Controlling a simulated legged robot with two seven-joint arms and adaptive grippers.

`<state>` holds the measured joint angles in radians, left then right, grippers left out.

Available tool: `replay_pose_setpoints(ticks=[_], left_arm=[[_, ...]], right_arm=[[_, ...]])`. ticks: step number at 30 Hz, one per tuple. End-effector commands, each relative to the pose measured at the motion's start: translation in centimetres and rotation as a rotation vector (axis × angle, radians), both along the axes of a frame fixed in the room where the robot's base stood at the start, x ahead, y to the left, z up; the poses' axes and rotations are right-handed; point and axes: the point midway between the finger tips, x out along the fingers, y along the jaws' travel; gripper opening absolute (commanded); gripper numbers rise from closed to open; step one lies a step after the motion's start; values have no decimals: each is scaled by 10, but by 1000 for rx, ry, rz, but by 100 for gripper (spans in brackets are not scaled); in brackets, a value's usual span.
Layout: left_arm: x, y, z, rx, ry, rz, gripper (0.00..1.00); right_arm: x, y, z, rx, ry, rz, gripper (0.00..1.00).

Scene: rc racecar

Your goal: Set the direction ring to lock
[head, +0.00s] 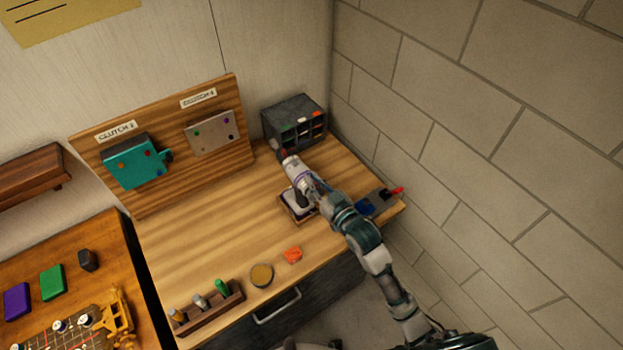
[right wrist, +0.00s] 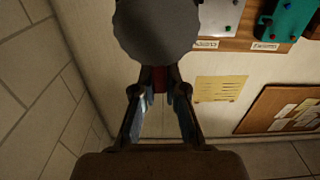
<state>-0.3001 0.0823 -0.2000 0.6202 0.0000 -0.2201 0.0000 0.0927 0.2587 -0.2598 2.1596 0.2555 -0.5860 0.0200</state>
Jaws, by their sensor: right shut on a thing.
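My right gripper (head: 290,160) reaches over the right part of the wooden bench, in front of the dark organizer box. In the right wrist view its two fingers (right wrist: 162,90) close on a narrow dark red part (right wrist: 158,78). A round dark grey disc (right wrist: 157,30) stands just beyond the fingertips and seems to belong to the held thing. In the head view the held thing is mostly hidden by the hand. I cannot make out a direction ring or its setting. My left gripper is not in view.
The organizer box (head: 294,118) stands against the back corner. A small wooden tray (head: 287,211) lies under my arm. A stone wall (head: 480,130) bounds the right.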

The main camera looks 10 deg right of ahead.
Motion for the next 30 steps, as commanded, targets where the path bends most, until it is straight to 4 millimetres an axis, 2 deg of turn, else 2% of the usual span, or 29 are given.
replay_pose_setpoints(ticks=[1,17,18,21,30], left_arm=[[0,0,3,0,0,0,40],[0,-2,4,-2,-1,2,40],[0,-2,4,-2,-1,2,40],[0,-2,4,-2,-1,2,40],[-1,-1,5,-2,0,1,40]], right_arm=[[1,-1,-5,7,19,-2,0],[1,-3,-7,35,32,-2,0],[1,-3,-7,35,32,-2,16],[1,-3,-6,35,28,-1,38],[0,-3,-2,37,21,-1,38]])
